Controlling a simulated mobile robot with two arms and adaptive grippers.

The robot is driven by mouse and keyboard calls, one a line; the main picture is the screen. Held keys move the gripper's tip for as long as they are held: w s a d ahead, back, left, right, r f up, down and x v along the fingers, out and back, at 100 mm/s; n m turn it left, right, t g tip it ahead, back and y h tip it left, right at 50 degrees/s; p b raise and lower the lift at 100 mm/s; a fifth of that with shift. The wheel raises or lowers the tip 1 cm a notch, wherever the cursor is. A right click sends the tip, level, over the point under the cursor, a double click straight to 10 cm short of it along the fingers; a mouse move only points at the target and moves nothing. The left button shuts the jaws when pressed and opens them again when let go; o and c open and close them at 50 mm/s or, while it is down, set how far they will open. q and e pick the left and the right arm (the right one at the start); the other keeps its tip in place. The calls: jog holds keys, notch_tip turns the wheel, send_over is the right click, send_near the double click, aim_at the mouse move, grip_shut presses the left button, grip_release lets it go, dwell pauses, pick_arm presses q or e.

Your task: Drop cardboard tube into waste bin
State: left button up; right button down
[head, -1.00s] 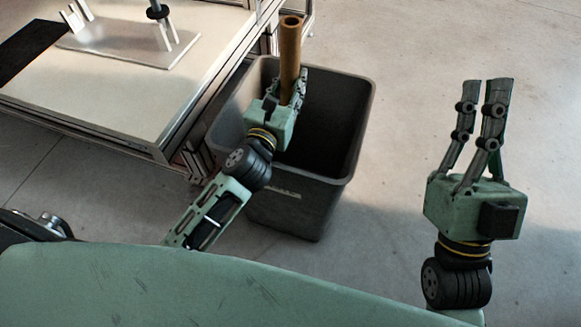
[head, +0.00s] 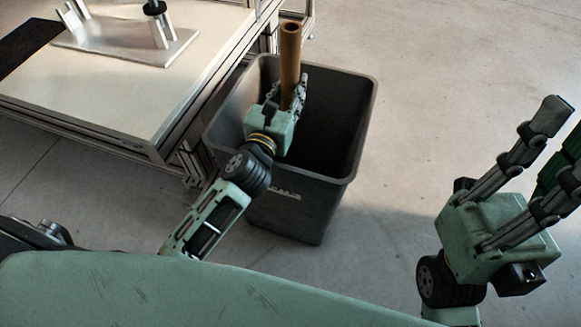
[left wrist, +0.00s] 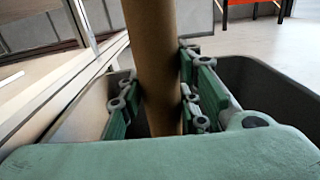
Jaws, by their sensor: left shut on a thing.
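A brown cardboard tube (head: 290,58) stands nearly upright in my left gripper (head: 289,92), which is shut on it. The left wrist view shows the tube (left wrist: 155,60) between the two fingers of the gripper (left wrist: 163,98). The dark grey waste bin (head: 344,138) stands on the floor, open at the top. The left gripper and tube are over the bin's opening, towards its left side. The bin wall (left wrist: 275,90) also shows in the left wrist view. My right gripper (head: 570,140) is at the right edge, with its fingers spread apart and nothing seen between them.
A light-topped table (head: 120,100) with a metal frame stands left of the bin, close to its rim. A metal plate fixture (head: 130,42) is on it. The floor right of the bin is clear.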

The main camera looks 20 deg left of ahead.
aim_at(285, 60)
pick_arm(q)
jog(key=o, duration=1.2)
jog(key=shift+o, duration=0.2)
jog(key=shift+r, duration=0.1)
notch_tip(285, 60, up, 10)
jog(key=shift+f, duration=0.1)
